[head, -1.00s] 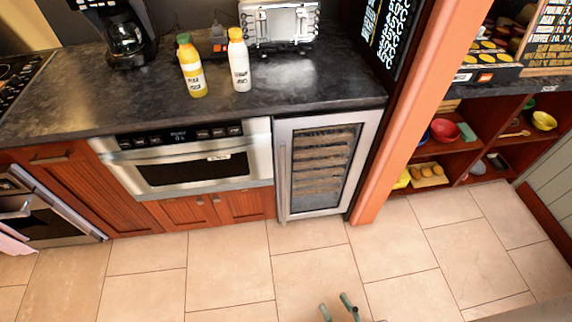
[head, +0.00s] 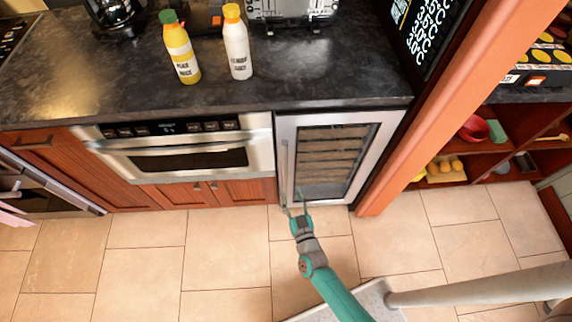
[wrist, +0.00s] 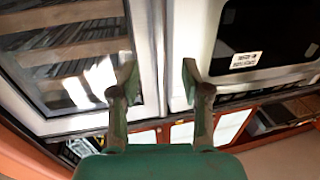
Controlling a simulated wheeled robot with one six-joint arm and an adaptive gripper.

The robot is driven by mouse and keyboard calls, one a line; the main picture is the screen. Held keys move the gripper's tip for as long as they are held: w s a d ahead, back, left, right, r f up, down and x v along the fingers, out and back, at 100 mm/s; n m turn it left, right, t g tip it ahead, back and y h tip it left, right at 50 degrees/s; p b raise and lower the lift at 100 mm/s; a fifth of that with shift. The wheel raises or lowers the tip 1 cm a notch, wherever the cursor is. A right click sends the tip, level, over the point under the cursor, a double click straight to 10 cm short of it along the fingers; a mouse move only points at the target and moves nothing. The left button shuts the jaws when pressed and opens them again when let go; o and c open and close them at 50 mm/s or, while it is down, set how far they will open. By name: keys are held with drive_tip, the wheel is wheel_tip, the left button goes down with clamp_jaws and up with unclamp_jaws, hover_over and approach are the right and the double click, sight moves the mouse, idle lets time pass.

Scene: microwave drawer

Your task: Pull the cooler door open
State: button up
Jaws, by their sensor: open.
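The cooler (head: 345,115) stands under the counter, and its silver-framed glass door (head: 330,165) looks shut. A long upright handle (head: 284,172) runs along the left side of the door. My gripper (head: 295,206) is open in front of the door's lower left part, close to the handle's lower end. In the wrist view my gripper (wrist: 159,78) has its two green fingers spread over the pale door frame (wrist: 145,40), with the glass (wrist: 75,55) to the left.
The microwave drawer (head: 170,158) is left of the cooler. An orange post (head: 455,90) stands close on its right. Yellow (head: 182,50) and white (head: 236,45) bottles stand on the dark counter (head: 330,75). Tiled floor (head: 225,265) in front is free.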

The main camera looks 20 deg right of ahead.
sight(286, 174)
drive_tip(key=w, duration=0.3)
drive_tip(key=w+d, duration=0.1)
drive_tip(key=w, duration=0.6)
drive_tip(key=shift+w+d, duration=0.15)
drive_tip(key=shift+w, duration=0.1)
clamp_jaws()
